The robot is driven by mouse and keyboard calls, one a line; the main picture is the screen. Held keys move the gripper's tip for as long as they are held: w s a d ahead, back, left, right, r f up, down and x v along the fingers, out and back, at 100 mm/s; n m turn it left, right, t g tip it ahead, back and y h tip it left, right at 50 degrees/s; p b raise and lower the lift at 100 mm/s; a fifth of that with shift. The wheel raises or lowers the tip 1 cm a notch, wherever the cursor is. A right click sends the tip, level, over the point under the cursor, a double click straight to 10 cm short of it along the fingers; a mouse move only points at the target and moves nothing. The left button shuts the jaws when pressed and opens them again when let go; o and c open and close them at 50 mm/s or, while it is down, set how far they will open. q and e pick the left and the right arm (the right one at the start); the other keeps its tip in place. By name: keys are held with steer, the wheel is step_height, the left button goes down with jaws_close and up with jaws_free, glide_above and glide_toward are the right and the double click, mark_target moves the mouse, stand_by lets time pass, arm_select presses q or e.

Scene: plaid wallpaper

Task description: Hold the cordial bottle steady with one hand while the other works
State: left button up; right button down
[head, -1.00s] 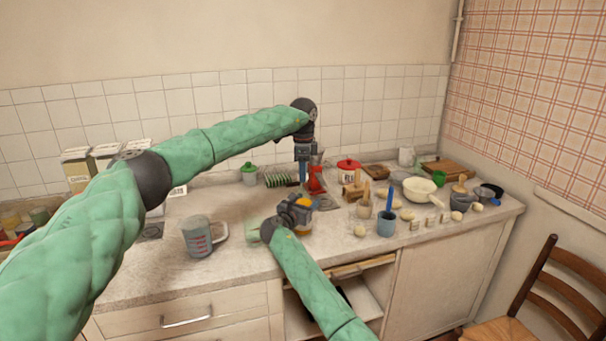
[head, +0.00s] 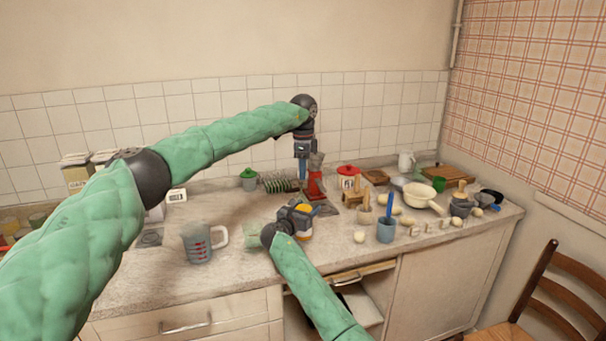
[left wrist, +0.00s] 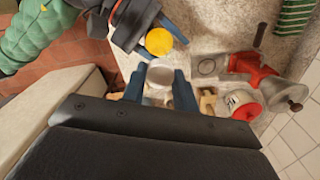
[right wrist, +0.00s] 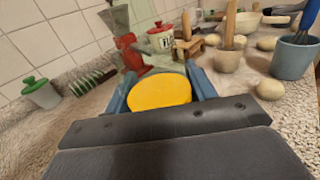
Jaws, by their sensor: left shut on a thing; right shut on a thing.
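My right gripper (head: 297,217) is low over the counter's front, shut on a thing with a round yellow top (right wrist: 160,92). Its yellow also shows in the left wrist view (left wrist: 158,41); I take it for the cordial bottle, but its body is mostly hidden. My left gripper (head: 302,176) is higher and further back, fingers pointing down in front of the red grinder (head: 316,184). In the left wrist view its blue fingers are shut on a small whitish round piece (left wrist: 160,76), apart from the yellow top. I cannot tell if that piece is a cap.
A measuring jug (head: 199,243) stands at the left front. Right of my grippers are a blue-grey cup (head: 386,231), a cream pan (head: 420,195) and several potatoes. A red-lidded canister (head: 348,177) and green-lidded jar (head: 249,179) stand behind. Some counter left of the jug is clear.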

arm_select(q)
steer(key=shift+r, duration=1.2)
arm_select(e)
steer(key=shift+c, duration=2.1)
jaws_free()
arm_select(q)
steer(key=shift+f, duration=0.1)
arm_select(e)
steer(key=shift+s+a, duration=0.1)
